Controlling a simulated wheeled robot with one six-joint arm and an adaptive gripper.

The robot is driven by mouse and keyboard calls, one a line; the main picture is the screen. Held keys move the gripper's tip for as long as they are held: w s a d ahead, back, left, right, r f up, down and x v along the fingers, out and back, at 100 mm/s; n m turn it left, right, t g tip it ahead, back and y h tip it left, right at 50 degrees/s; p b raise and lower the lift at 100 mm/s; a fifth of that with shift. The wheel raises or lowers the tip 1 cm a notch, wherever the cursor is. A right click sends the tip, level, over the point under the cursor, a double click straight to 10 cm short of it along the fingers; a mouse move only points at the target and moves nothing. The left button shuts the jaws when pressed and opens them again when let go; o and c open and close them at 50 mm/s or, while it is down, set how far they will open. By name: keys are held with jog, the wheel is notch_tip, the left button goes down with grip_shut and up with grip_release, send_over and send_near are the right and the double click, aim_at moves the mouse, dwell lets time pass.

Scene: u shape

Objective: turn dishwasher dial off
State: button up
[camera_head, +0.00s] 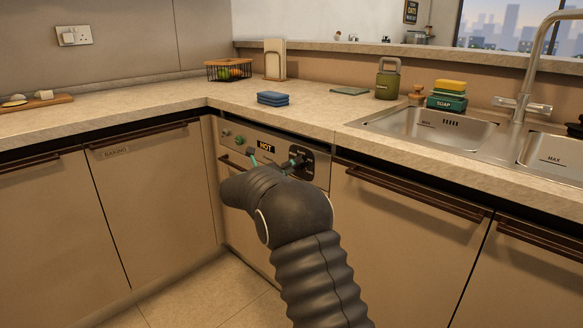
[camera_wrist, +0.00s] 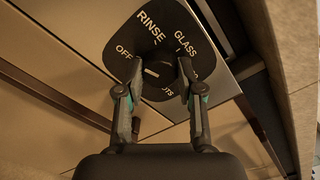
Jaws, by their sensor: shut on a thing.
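The dishwasher (camera_head: 228,152) is under the counter corner, with a metal control panel along its top. The dark dial (camera_head: 297,162) sits at the right of that panel, partly covered by my arm. In the wrist view the dial (camera_wrist: 157,72) is round and dark with a short white mark, on a black plate (camera_wrist: 153,20) lettered RINSE, GLASS, OFF and a partly hidden word ending in "OTS". OFF is at the plate's left.
The panel also has a HOT label (camera_head: 266,147) and small green knobs (camera_head: 226,133). The counter (camera_head: 226,99) overhangs just above. Cabinet handles (camera_head: 415,193) stick out at both sides. The floor (camera_head: 205,300) in front is clear.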

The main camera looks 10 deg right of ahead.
jog(key=shift+d+f+n, duration=0.15)
jog(key=shift+f+n, duration=0.05)
jog(key=shift+n, duration=0.5)
jog(key=o, duration=1.2)
jog(key=shift+d, duration=0.15)
jog(key=shift+c, duration=0.2)
jog(key=shift+a+r, duration=0.15)
jog(key=shift+a, duration=0.1)
jog(key=v, duration=1.2)
